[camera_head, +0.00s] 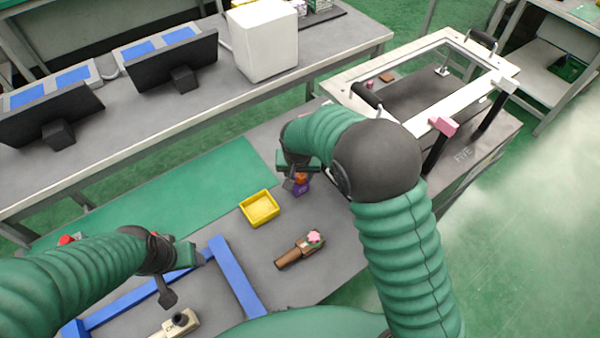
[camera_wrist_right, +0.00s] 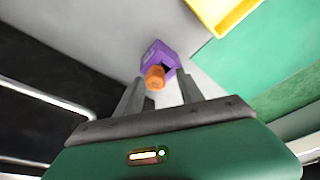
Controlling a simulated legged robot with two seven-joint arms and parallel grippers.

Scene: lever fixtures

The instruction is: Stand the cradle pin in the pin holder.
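A purple block (camera_head: 303,187), which I take for the pin holder, sits on the grey table right of the yellow tray. An orange round piece (camera_head: 301,177), which I take for the cradle pin, shows at its top. In the right wrist view the orange piece (camera_wrist_right: 154,77) overlaps the purple block (camera_wrist_right: 157,58). My right gripper (camera_wrist_right: 160,80) is open, one finger on each side of the orange piece, with visible gaps. In the head view the right gripper (camera_head: 300,180) is partly hidden by its wrist. My left gripper (camera_head: 168,292) hangs at the lower left; its opening is unclear.
A yellow tray (camera_head: 260,208) also shows in the wrist view (camera_wrist_right: 222,14). A brown lever fixture with a pink knob (camera_head: 314,237), a blue frame (camera_head: 235,276) and a beige fixture (camera_head: 182,325) are nearer. A white-framed cart (camera_head: 440,128) stands at right.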

